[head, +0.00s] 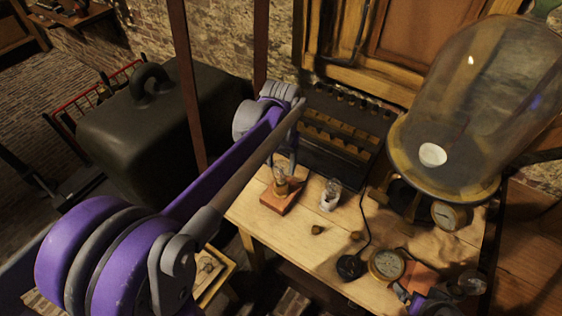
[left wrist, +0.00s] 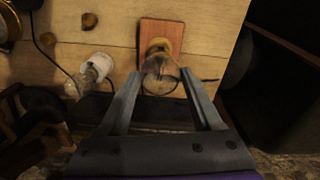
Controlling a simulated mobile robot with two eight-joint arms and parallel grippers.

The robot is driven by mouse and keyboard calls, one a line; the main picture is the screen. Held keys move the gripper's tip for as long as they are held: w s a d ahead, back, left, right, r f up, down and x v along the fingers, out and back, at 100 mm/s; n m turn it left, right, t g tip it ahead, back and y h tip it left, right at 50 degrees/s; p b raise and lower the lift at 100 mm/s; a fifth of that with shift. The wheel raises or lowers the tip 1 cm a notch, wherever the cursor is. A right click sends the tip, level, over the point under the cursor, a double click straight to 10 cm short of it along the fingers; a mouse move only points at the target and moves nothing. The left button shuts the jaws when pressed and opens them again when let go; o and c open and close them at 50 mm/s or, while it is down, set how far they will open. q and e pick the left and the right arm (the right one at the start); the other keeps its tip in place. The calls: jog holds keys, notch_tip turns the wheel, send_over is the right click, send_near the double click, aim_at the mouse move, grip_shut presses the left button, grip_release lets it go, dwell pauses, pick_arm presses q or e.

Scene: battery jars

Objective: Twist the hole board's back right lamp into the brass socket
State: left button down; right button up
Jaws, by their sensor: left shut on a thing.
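A clear glass lamp (head: 280,171) stands upright at the brass socket (head: 282,187) on a small reddish wooden base. My left gripper (head: 286,158) reaches down over it. In the left wrist view the left gripper (left wrist: 160,82) has a finger on each side of the lamp (left wrist: 160,70) and is shut on its glass. The brass socket (left wrist: 159,46) shows just past the lamp; I cannot tell how deep the lamp sits. The hole board cannot be clearly made out. A purple part of my right arm shows at the lower right; its jaws cannot be made out.
A second glass lamp in a white holder (head: 329,196) stands close right of the wooden base. A dark rack (head: 340,130) stands behind. A gauge (head: 387,264), a black cable plug (head: 351,267) and a large glass dome (head: 480,90) occupy the right. The front middle is mostly clear.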

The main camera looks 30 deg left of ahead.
pick_arm(q)
jog(key=shift+f, duration=0.2)
dwell(0.4)
jog(key=m, duration=0.6)
jog(key=shift+m, duration=0.4)
jog(key=m, duration=0.2)
jog(key=shift+m, duration=0.3)
jog(key=m, duration=0.3)
jog(key=shift+m, duration=0.3)
